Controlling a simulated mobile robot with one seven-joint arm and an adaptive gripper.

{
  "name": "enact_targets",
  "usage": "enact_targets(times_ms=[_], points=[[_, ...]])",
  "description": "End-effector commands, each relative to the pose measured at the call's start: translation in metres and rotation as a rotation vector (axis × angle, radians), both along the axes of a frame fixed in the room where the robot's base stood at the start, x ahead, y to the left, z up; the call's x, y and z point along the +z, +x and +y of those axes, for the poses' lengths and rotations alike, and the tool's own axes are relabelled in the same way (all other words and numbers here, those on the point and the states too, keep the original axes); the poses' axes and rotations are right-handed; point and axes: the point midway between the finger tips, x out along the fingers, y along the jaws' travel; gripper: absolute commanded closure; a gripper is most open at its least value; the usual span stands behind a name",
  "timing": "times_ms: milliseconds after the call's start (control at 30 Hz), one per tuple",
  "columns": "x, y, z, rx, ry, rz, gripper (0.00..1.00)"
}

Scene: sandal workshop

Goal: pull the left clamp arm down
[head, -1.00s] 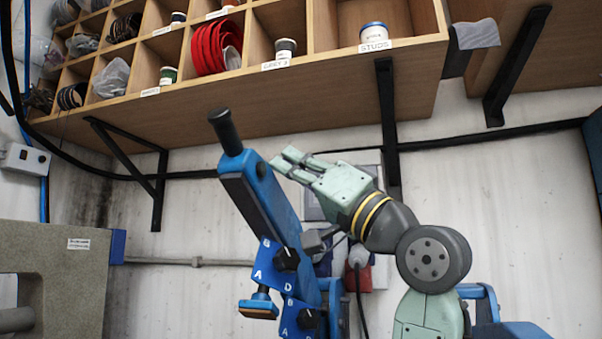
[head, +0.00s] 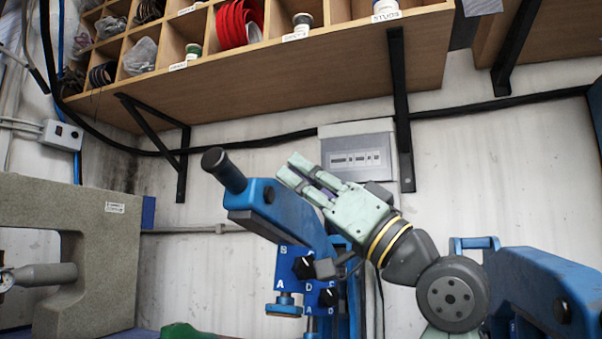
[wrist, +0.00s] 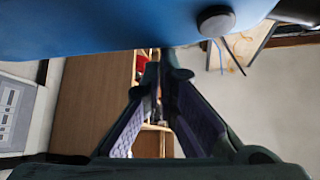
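The left clamp arm (head: 280,203) is blue and tilted, its black handle (head: 223,170) raised at the upper left end. A pad (head: 284,306) hangs below it beside a lettered blue plate with black knobs. My pale green gripper (head: 290,166) is just above and right of the arm, fingers pointing up and left. In the wrist view a narrow gap shows between the finger pads (wrist: 160,98), with nothing held. A blue surface with a dark round knob (wrist: 216,21) fills the top of that view. I cannot tell whether my gripper touches the arm.
A second blue clamp (head: 555,290) stands at the right. A grey-beige machine (head: 85,225) stands at the left. A wooden shelf (head: 270,85) with compartments and black brackets hangs above. A grey wall panel (head: 358,155) is behind my gripper.

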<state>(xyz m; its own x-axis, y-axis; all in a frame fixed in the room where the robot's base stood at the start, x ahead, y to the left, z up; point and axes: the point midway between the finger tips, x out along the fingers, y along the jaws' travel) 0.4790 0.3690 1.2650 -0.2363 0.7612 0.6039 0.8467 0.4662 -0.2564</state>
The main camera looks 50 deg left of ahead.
Motion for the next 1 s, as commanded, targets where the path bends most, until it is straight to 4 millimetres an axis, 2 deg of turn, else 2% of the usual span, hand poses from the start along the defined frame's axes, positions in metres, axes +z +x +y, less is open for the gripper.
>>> enact_targets(times_ms=[467, 567, 800, 1000], points=[[0.002, 0.000, 0.001, 0.001, -0.002, -0.001, 1.00], [0.013, -0.001, 0.000, 0.000, 0.000, -0.002, 1.00], [0.059, -0.001, -0.001, 0.000, 0.000, -0.002, 1.00], [0.089, 0.000, 0.000, 0.001, 0.000, -0.001, 1.00]])
